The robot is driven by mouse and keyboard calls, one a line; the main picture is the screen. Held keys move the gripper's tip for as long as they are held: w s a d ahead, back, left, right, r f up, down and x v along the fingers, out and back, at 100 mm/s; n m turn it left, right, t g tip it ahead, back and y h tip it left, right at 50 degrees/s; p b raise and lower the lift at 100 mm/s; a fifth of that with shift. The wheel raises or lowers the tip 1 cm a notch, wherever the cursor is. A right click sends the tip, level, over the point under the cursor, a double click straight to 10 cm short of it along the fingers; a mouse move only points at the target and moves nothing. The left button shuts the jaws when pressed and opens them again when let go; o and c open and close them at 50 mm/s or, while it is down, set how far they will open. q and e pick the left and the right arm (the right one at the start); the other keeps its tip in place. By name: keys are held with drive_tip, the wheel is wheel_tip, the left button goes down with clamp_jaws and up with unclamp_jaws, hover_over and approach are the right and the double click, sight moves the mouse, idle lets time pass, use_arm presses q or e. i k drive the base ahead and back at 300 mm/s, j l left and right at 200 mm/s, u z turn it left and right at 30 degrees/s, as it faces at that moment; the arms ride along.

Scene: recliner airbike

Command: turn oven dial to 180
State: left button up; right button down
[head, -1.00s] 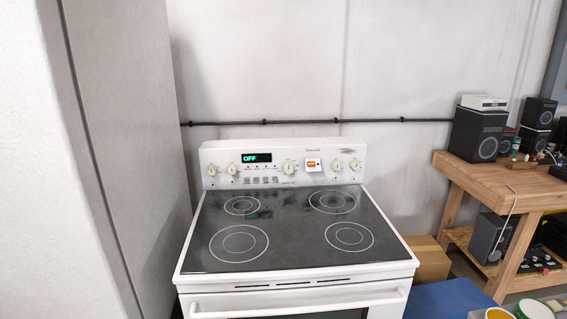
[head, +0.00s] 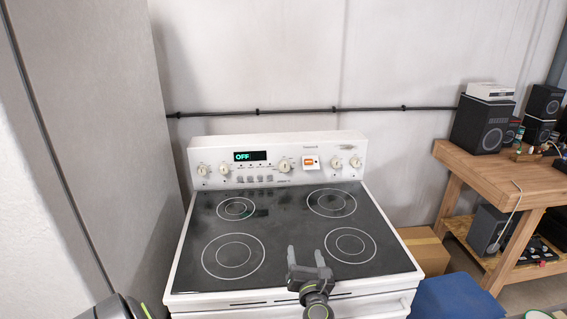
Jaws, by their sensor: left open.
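The white oven (head: 180,277) stands ahead with a black glass cooktop (head: 285,222). Its back panel carries several cream dials; the middle one (head: 284,166) is right of the display (head: 250,156), which reads OFF. Two dials sit at the panel's left (head: 203,169) and others at its right (head: 355,162). Dial markings are too small to read. My left gripper (head: 306,251) is open and empty over the front edge of the cooktop, its fingers pointing toward the panel, apart from every dial. My right gripper is not in view.
An orange-and-white item (head: 311,163) is on the panel right of the middle dial. A grey wall panel (head: 95,120) stands close at the left. At right are a cardboard box (head: 424,249), a blue object (head: 450,299) and a wooden bench (head: 505,172) with speakers.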

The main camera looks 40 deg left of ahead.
sight(285, 165)
drive_tip(key=i+j, duration=0.2)
drive_tip(key=j, duration=0.2)
drive_tip(key=i+j, duration=0.2)
drive_tip(key=j, duration=0.15)
drive_tip(key=i+j, duration=0.2)
drive_tip(key=j, duration=0.2)
